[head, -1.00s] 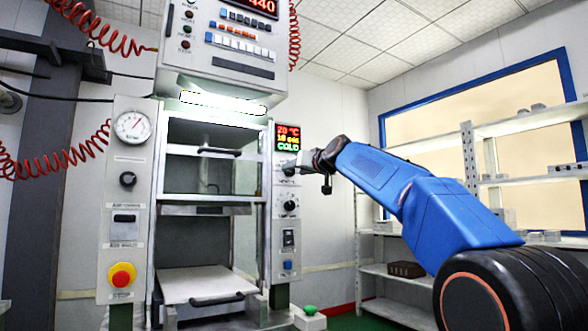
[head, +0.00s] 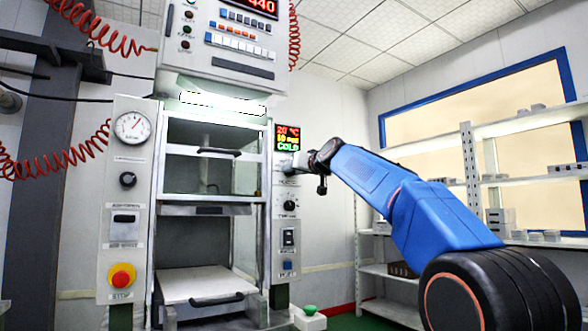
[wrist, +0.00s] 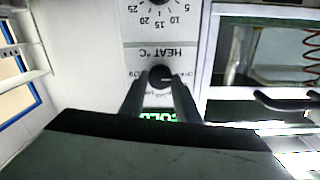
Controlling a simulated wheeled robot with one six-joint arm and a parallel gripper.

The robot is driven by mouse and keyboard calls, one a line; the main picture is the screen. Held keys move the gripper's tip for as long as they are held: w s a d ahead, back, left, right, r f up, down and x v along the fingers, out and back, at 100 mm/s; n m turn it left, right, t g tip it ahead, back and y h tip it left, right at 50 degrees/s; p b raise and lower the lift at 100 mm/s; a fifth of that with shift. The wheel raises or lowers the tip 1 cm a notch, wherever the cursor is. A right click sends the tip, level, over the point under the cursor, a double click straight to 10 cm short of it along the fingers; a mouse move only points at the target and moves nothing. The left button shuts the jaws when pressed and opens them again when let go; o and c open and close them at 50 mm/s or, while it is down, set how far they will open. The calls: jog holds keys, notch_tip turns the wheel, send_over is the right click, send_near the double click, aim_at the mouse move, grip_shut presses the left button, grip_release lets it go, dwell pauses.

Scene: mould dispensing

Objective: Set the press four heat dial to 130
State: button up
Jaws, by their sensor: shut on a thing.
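The heat dial (wrist: 160,74) is a dark round knob under an upside-down "HEAT °C" label in the wrist view. A pale pointer mark on it points roughly to the right of that picture. My gripper (wrist: 160,84) is shut on the knob, one finger on each side. The scale numbers around it are too small or covered to read.
The timer dial (head: 289,205) is just below, with a switch (head: 288,237) and a blue button (head: 287,267) under it. The press's open bay with handles (head: 216,299) is to the left. A red stop button (head: 122,276) is on the left panel. White shelves (head: 470,150) stand at right.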

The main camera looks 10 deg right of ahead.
jog(key=m, duration=1.1)
dwell(0.4)
jog(key=shift+r+m, duration=0.15)
jog(key=shift+m, duration=0.25)
jog(key=o, duration=1)
jog(key=shift+a, duration=0.1)
jog(key=shift+o, duration=0.2)
jog(key=v, duration=1.7)
jog(key=shift+s+d+r, duration=0.25)
jog(key=shift+r, duration=0.1)
